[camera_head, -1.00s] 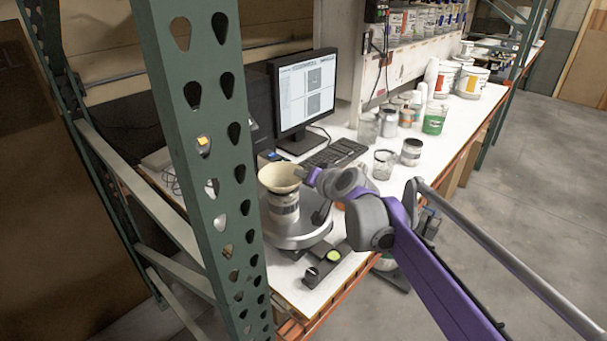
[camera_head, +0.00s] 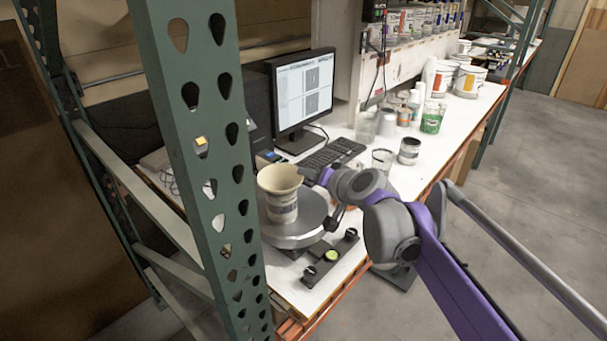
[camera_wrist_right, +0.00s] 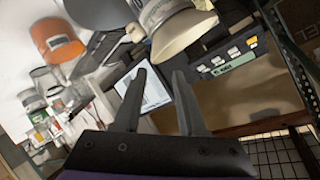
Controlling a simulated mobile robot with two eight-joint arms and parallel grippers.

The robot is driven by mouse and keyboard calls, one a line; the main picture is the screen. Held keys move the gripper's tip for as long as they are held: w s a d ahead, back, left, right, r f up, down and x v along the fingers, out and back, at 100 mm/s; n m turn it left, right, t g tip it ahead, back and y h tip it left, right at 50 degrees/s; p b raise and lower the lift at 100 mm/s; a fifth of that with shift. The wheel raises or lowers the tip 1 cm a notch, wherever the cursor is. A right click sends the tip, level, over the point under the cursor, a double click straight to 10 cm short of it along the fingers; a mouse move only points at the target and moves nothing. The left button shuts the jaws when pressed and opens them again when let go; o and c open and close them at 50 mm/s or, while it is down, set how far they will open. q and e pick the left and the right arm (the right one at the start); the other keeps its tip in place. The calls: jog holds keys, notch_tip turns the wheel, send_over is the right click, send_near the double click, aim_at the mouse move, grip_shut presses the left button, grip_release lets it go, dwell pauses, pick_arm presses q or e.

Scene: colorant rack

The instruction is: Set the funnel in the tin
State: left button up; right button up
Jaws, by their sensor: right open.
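The cream funnel (camera_head: 280,178) sits in the top of the tin (camera_head: 283,209), wide mouth up and roughly upright. The tin stands on a round silver plate (camera_head: 306,233). My right gripper (camera_head: 325,178) is just right of the funnel, apart from it; its fingers are small and partly hidden in the head view. In the right wrist view my right gripper (camera_wrist_right: 160,75) is open with nothing between its fingers. There the funnel (camera_wrist_right: 185,32) shows beyond the fingertips, with part of the tin (camera_wrist_right: 160,10). The funnel's lower end is hidden inside the tin. My left gripper is not in view.
A monitor (camera_head: 304,92) and keyboard (camera_head: 334,153) stand behind the plate. Glass jars and cans, including an open can (camera_head: 409,151), stand to the right. A green perforated rack post (camera_head: 205,140) is close on the left. A black control strip (camera_head: 330,258) lies in front.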

jog(key=v, duration=0.6)
jog(key=shift+s, duration=0.2)
jog(key=s+d+f+n+g+h, duration=0.1)
jog(key=s+d+f+g+h, duration=0.2)
jog(key=s+f, duration=1)
jog(key=s+d+f+n+g+h, duration=0.1)
jog(key=s+d+f, duration=0.5)
jog(key=s+f, duration=0.7)
jog(key=s+g+h, duration=0.1)
jog(key=s+g, duration=0.1)
jog(key=shift+s+d+n+h, duration=0.3)
jog(key=shift+s+n+h, duration=0.1)
jog(key=shift+r, duration=0.1)
